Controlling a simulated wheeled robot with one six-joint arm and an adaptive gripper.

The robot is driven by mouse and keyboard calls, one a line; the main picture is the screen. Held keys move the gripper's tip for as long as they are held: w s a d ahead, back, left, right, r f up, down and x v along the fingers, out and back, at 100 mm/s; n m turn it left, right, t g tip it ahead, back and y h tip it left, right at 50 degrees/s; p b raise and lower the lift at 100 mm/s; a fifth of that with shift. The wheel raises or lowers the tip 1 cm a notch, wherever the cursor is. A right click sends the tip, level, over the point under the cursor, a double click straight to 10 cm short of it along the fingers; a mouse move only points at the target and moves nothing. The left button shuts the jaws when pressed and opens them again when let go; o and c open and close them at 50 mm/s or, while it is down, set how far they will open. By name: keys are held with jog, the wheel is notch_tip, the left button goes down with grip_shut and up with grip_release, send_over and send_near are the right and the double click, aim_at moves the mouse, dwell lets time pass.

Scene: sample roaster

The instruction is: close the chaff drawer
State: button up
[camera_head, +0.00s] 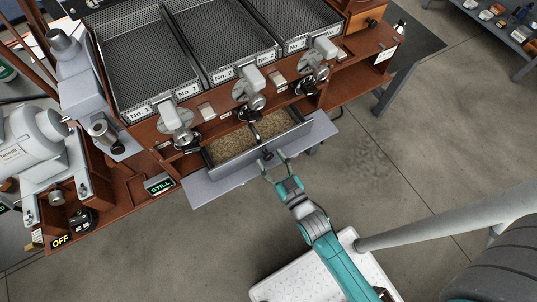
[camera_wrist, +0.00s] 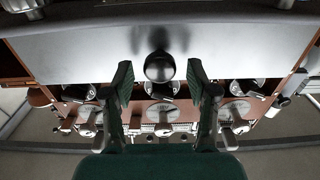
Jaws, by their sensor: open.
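The chaff drawer (camera_head: 262,148) is pulled out of the red-brown roaster bench, and light brown chaff (camera_head: 238,142) shows inside it. Its grey front also fills the upper part of the wrist view (camera_wrist: 85,52). A dark round knob (camera_wrist: 160,67) sits in the middle of that front. My gripper (camera_head: 271,171) is in front of the drawer, its fingers toward the knob. In the wrist view my gripper (camera_wrist: 160,82) is open, with one finger on each side of the knob and a visible gap to each. Whether the fingertips touch the front cannot be told.
Mesh trays (camera_head: 215,42) marked with numbers lie on top of the bench. Several metal spouts and handles (camera_head: 254,92) stand out above the drawer. A grey ledge (camera_head: 212,187) lies under the drawer. The floor (camera_head: 400,150) to the right is clear.

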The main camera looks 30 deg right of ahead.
jog(key=shift+w, duration=0.95)
